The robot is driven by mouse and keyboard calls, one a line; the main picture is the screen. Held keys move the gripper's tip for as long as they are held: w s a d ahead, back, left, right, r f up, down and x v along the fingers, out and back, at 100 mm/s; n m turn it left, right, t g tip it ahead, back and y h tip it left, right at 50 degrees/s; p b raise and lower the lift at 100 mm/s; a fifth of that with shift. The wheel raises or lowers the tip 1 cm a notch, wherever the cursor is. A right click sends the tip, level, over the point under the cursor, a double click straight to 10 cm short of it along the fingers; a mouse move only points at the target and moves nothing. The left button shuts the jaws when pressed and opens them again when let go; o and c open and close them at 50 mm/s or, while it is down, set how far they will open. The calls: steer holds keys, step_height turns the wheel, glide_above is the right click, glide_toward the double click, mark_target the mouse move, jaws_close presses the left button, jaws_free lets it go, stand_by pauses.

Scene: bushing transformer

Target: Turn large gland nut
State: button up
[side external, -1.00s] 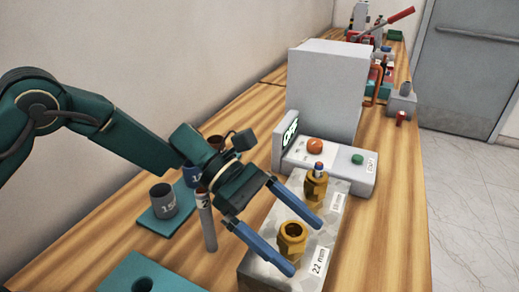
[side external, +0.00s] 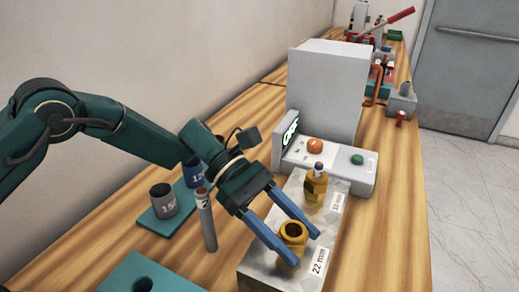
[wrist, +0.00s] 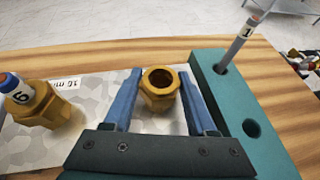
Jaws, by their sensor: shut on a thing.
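The large brass gland nut (side external: 292,236), hollow with a hexagonal body, stands upright on the grey speckled block (side external: 258,262) by the 22 mm label (side external: 319,261). It also shows in the wrist view (wrist: 158,92), with its open bore facing up. My gripper (side external: 304,248) is shut on this nut, with one blue finger on each side. In the wrist view, the fingers (wrist: 160,76) flank the hexagonal body. The smaller brass gland nut (side external: 316,186), with a numbered plug in its top, stands behind on the same block.
A grey machine (side external: 325,90) with an orange button and a green button stands behind the block. A teal plate (side external: 160,222) carries dark numbered cups at left. A numbered rod (side external: 206,222) stands near my gripper. A teal holed plate (side external: 150,272) lies in front.

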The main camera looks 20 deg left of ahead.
steer(key=shift+m+g, duration=0.5)
steer(key=shift+g, duration=0.1)
steer(key=shift+r+m+g+y, duration=0.1)
steer(key=shift+m+g+y, duration=0.6)
steer(key=shift+m+g, duration=0.4)
steer(key=o, duration=1.6)
steer(key=shift+c, duration=0.2)
steer(key=shift+w+a+r, duration=0.15)
steer(key=shift+w+a, duration=0.05)
steer(key=shift+a+r+n+t+h, duration=0.8)
steer(key=shift+a+r+n+t, duration=1.3)
steer(key=shift+a, duration=2.1)
steer(key=shift+w+x, duration=0.2)
steer(key=shift+x, duration=1.45)
steer(key=shift+w+x, duration=0.2)
steer(key=shift+x, duration=1.45)
steer(key=shift+w+x, duration=0.15)
steer(key=shift+x, duration=1.5)
steer(key=shift+f, duration=0.2)
